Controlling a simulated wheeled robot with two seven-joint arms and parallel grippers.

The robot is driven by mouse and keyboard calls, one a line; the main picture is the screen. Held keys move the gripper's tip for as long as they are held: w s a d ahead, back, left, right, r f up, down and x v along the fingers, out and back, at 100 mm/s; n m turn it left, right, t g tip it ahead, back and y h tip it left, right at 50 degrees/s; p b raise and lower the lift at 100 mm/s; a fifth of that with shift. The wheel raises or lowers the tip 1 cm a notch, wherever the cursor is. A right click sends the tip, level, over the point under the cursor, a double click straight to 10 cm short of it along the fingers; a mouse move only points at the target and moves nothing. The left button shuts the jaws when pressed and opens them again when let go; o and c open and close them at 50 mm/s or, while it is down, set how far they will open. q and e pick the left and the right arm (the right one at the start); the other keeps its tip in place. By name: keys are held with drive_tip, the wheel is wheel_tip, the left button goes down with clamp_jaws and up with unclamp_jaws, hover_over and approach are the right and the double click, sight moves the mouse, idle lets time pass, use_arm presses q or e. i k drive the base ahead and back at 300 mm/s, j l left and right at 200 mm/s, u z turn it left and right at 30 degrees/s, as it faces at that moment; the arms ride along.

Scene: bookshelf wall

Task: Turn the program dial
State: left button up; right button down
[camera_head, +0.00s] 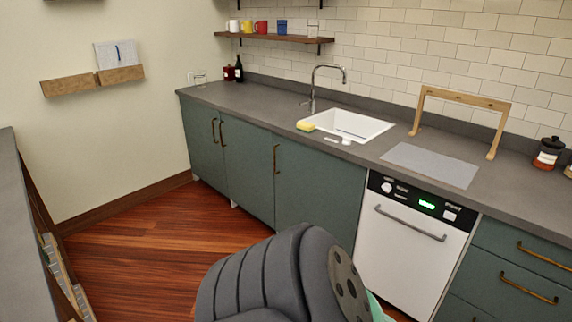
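A white dishwasher (400,260) with a black control panel (418,203) is built in under the counter, right of centre. Its program dial is most likely the round white knob (387,187) at the panel's left end. The panel also has a lit green display (427,204) and a white button (449,215) at the right. The dishwasher door looks shut, with a grey bar handle (409,224) across it. A dark grey arm part of mine rises at the bottom centre, in front of the cabinets and left of the dishwasher. Neither gripper shows.
The grey counter (250,107) holds a white sink (350,124), a yellow sponge (306,126), a grey mat (430,165) and a wooden frame (465,96). Green cabinets (318,185) flank the dishwasher. A grey-topped unit (20,230) stands at the left edge. Wooden floor (150,250) is clear between.

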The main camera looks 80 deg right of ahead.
sight(386, 187)
drive_tip(key=z, duration=2.1)
